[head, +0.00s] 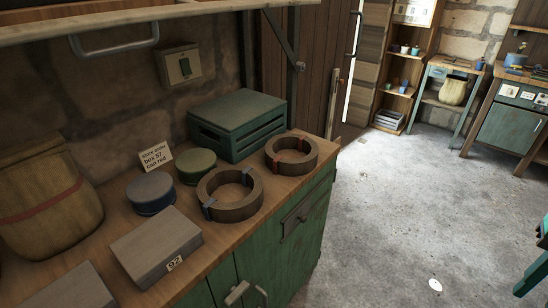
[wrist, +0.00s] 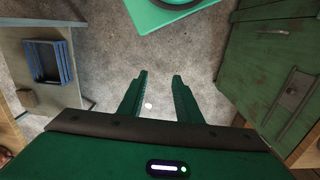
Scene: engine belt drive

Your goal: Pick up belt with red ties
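The belt with red ties (head: 312,155) is a brown ring lying on the wooden counter near its right end, beside a green crate. A second brown belt, with blue ties (head: 257,201), lies on the counter nearer to me and to the left, apart from it. My gripper (wrist: 160,82) shows in the wrist view with its two green fingers apart and nothing between them, above the concrete floor. Neither belt shows in the wrist view. In the head view only a green piece at the right edge shows, which may be part of my arm.
The counter (head: 215,262) also holds a green slatted crate (head: 238,128), a green round tin (head: 196,164), a blue round tin (head: 151,192), a grey box marked 92 (head: 157,247), a sack (head: 45,200) and a card (head: 156,157). A shelf overhangs it. The floor (head: 400,215) is mostly clear.

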